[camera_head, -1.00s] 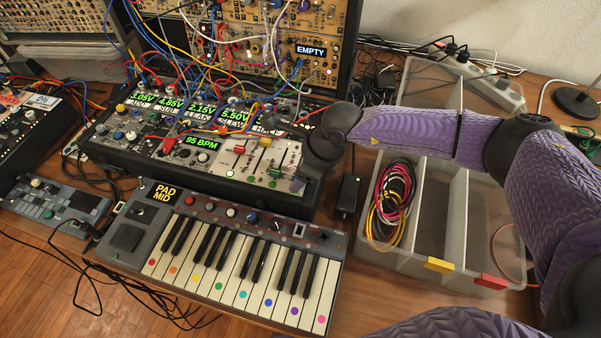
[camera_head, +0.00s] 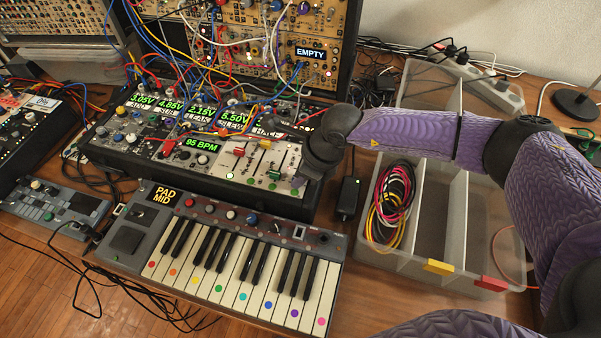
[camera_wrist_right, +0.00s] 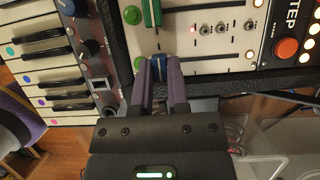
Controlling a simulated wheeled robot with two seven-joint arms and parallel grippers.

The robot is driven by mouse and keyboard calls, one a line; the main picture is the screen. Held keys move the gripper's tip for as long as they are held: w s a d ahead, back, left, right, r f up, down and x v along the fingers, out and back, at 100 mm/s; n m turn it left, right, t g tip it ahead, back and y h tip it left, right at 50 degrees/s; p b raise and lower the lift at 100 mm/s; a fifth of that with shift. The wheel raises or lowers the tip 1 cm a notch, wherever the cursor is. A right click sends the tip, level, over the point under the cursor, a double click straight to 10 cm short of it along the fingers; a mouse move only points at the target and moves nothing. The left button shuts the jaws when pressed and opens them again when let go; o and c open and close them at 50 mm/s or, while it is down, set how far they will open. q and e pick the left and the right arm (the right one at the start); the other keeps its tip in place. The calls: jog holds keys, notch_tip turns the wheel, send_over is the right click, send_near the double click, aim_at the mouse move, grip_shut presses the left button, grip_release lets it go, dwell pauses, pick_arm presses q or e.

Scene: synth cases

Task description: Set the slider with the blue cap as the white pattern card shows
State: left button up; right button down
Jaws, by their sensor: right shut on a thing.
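The blue cap (camera_wrist_right: 159,66) shows between the fingertips of my right gripper (camera_wrist_right: 159,72) in the right wrist view. The gripper is shut on it, at the edge of the white slider panel (camera_wrist_right: 190,42). A green cap (camera_wrist_right: 151,12) sits in the neighbouring slot. In the head view my right gripper (camera_head: 299,180) is at the right end of the slider panel (camera_head: 254,166), and the blue cap is hidden there. A red cap (camera_head: 239,152) and a green cap (camera_head: 274,175) stand to its left. I cannot make out the white pattern card. My left gripper is out of view.
A keyboard (camera_head: 240,262) lies close in front of the slider panel. Patch cables (camera_head: 205,75) crowd the modules behind. A black adapter (camera_head: 348,197) and a divided clear bin (camera_head: 405,262) stand to the right, the bin's left compartment holding coiled cables.

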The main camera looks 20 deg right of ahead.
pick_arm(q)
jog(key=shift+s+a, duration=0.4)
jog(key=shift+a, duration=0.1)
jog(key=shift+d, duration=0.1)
